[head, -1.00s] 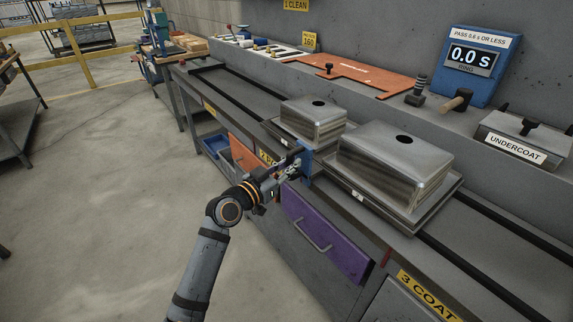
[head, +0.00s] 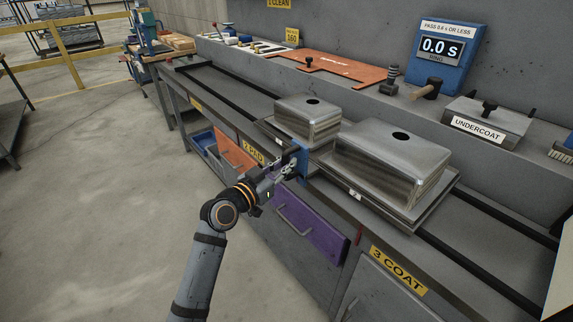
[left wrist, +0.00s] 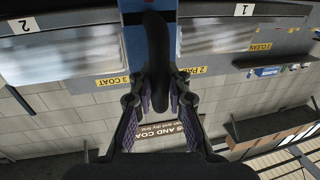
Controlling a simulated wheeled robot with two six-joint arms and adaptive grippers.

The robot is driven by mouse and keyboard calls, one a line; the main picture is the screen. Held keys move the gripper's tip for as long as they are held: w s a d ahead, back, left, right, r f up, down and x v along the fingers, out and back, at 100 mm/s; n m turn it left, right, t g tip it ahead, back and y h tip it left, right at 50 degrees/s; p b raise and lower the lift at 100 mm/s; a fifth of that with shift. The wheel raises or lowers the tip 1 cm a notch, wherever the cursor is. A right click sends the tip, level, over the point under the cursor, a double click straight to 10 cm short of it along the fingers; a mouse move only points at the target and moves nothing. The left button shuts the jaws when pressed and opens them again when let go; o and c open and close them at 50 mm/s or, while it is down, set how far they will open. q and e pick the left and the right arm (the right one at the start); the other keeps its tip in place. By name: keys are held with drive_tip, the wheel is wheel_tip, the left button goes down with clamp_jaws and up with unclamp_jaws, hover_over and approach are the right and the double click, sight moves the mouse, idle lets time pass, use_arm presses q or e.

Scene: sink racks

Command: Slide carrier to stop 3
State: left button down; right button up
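The carrier (head: 356,196) is a flat metal tray on dark rails along the bench. It bears two upturned steel sinks, a small one (head: 307,122) and a larger one (head: 392,165), with a blue bracket (head: 302,161) between them. In the left wrist view a black handle (left wrist: 158,60) stands out from the blue bracket (left wrist: 134,45). My left gripper (head: 290,163) is at the bracket. Its fingers (left wrist: 161,98) are closed around the handle. The yellow "3 COAT" label (head: 398,270) is on the bench front, right of the carrier's front edge. My right gripper is not in view.
The rails (head: 490,284) run clear to the right of the carrier. A purple drawer (head: 309,228) and an orange drawer (head: 236,152) stick out below.

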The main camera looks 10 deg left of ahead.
use_arm(q)
drive_tip(key=c, duration=1.6)
unclamp_jaws()
drive_tip(key=shift+f, duration=0.15)
drive_tip(key=o, duration=0.3)
drive_tip(key=shift+a, duration=0.2)
drive_tip(key=shift+s, duration=0.15)
drive_tip(key=v, duration=0.7)
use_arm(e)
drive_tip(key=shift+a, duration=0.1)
use_arm(q)
drive_tip(key=shift+s, duration=0.15)
